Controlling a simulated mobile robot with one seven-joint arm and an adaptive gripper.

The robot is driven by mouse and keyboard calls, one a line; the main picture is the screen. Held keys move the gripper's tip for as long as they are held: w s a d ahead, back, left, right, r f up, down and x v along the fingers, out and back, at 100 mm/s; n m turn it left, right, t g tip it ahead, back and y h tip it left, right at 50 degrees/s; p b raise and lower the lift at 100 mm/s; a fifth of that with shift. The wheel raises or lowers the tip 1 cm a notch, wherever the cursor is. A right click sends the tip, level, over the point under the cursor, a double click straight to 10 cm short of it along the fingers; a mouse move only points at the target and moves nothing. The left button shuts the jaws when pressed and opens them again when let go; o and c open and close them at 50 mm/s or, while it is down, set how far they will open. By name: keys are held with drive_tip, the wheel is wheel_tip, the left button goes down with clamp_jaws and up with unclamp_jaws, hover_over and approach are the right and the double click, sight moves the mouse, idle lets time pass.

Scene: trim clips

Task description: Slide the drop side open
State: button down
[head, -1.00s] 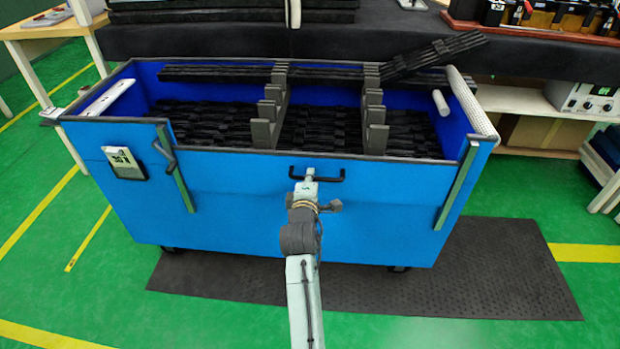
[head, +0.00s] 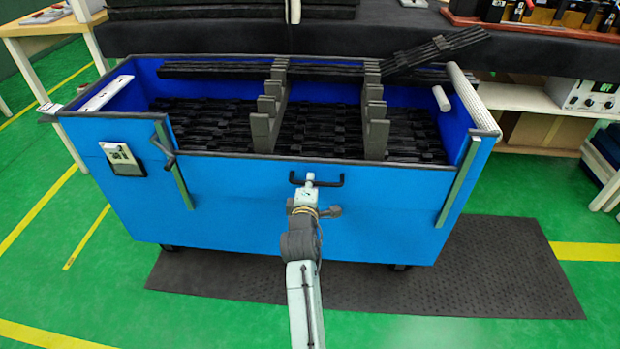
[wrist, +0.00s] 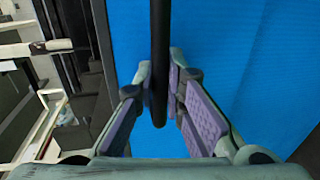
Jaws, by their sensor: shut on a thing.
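The drop side (head: 260,185) is the blue front panel of the wheeled bin, between a left guide rail (head: 175,170) and a right guide rail (head: 458,185). Its top edge sits slightly below the tops of the rails. A black bar handle (head: 335,183) is fixed at its upper middle. My gripper (head: 309,182) is at the handle, with the arm reaching up from below. In the wrist view, the fingers (wrist: 160,78) are shut around the dark handle bar (wrist: 159,40), in front of the blue panel. A grey lever (head: 166,153) is beside the left rail.
The bin holds rows of black trim strips (head: 210,128) and grey slotted dividers (head: 262,130). A dark mat (head: 500,270) lies on the green floor under and in front of the bin. A wooden table (head: 45,28) stands at left, and a dark bench is behind.

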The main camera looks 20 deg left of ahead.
wheel_tip(320, 180, down, 5)
drive_tip(key=shift+f+b, duration=0.1)
drive_tip(key=shift+b, duration=0.4)
drive_tip(key=c, duration=1.8)
unclamp_jaws()
drive_tip(key=shift+o, duration=0.7)
drive_tip(key=v, duration=1.2)
